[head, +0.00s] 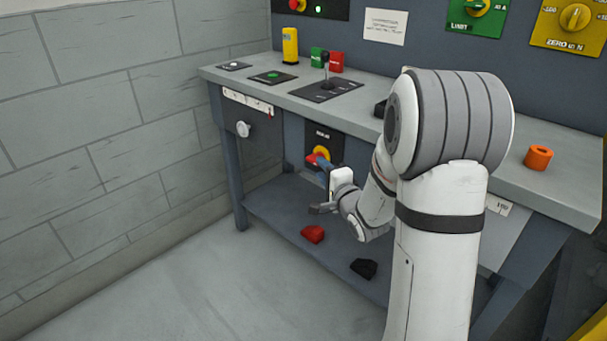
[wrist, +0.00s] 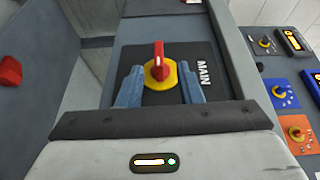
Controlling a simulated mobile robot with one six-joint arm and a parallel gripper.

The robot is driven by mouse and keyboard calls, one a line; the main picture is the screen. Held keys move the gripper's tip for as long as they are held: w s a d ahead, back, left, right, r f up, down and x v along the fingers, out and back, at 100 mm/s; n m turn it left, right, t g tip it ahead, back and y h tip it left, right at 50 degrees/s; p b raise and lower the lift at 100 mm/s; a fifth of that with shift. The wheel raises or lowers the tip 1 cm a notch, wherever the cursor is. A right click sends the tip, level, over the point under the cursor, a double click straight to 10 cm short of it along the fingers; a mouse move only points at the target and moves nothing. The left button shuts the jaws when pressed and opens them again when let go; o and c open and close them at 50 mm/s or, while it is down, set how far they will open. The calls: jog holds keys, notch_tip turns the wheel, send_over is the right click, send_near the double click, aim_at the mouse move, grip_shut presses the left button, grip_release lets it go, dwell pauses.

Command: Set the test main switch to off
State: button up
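The main switch has a red handle (wrist: 160,56) on a yellow disc (wrist: 152,82), set on a dark plate marked MAIN (wrist: 202,73). In the head view, the switch's yellow disc (head: 321,152) shows on the bench front under the worktop, partly hidden by my gripper. The handle points up in the wrist picture, across the label's upright direction. My gripper (wrist: 160,76) is open, with one blue finger on each side of the yellow disc. I cannot tell whether the fingers touch it. My gripper also shows in the head view (head: 319,168).
A grey knob (head: 243,129) sits on the front panel to the left. A red object (head: 312,234) and a black one (head: 363,268) lie on the lower shelf.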

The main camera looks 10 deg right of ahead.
aim_at(309, 157)
jog(key=shift+w+a+f, duration=0.15)
jog(key=shift+w+f, duration=0.1)
jog(key=shift+w, duration=0.25)
jog(key=b+x, duration=0.2)
jog(key=x, duration=0.4)
jog(key=shift+w+a+r, duration=0.15)
jog(key=shift+w+a, duration=0.05)
jog(key=shift+w, duration=0.2)
jog(key=shift+c, duration=0.4)
grip_shut()
